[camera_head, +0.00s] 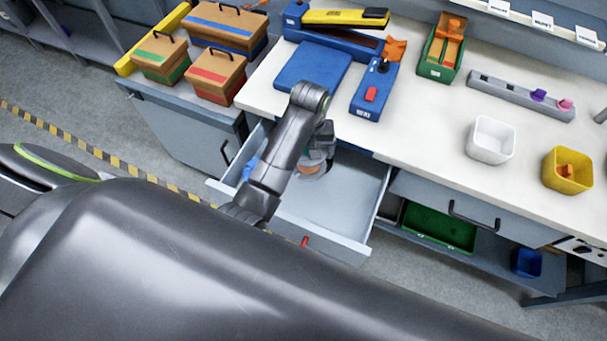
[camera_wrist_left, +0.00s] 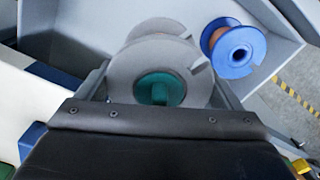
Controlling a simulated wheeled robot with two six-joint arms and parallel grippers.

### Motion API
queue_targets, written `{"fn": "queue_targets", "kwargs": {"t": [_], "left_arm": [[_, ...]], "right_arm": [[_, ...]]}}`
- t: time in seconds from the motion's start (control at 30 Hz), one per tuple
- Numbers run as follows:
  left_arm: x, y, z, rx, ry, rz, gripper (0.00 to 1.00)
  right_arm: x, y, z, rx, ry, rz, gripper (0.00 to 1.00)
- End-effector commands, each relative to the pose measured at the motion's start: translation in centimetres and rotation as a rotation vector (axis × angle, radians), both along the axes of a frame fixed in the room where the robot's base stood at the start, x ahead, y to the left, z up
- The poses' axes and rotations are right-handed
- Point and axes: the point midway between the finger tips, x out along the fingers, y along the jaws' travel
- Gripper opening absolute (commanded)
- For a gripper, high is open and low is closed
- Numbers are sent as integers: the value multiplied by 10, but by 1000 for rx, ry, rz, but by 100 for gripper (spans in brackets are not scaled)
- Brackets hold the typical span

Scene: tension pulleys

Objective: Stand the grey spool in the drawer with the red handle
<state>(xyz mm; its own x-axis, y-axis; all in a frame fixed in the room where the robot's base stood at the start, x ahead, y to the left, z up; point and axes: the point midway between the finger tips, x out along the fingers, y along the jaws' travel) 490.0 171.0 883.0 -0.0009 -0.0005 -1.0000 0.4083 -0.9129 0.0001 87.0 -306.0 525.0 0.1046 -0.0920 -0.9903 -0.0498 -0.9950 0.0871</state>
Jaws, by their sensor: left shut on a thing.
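The drawer with the red handle (camera_head: 304,241) is pulled out below the bench, and its pale floor (camera_head: 335,200) shows. My left gripper (camera_head: 318,158) reaches down into the drawer near its back. It is shut on the grey spool (camera_head: 311,172), which is mostly hidden behind the gripper in the head view. In the left wrist view the grey spool (camera_wrist_left: 125,70) shows its round flange with a green centre, and its lower edge is hidden by the gripper body. I cannot tell whether it touches the drawer floor. My right gripper is not in view.
A blue spool (camera_wrist_left: 232,48) is in the drawer beside the grey one; it shows as blue at the drawer's left side (camera_head: 250,168). The bench edge (camera_head: 360,145) overhangs the drawer's back. The drawer's front right part is clear. A white bin (camera_head: 490,140) stands on the bench.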

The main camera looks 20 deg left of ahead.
Motion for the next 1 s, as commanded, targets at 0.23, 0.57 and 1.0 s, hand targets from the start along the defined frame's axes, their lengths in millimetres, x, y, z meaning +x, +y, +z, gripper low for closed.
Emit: {"fn": "queue_targets", "kwargs": {"t": [0.23,0.57,1.0], "left_arm": [[-13,-28,-20,-1,-2,253,42],[-18,-34,-53,5,2,332,42],[-17,-34,-99,3,0,330,42]], "right_arm": [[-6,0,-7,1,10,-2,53],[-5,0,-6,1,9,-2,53],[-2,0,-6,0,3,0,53]]}}
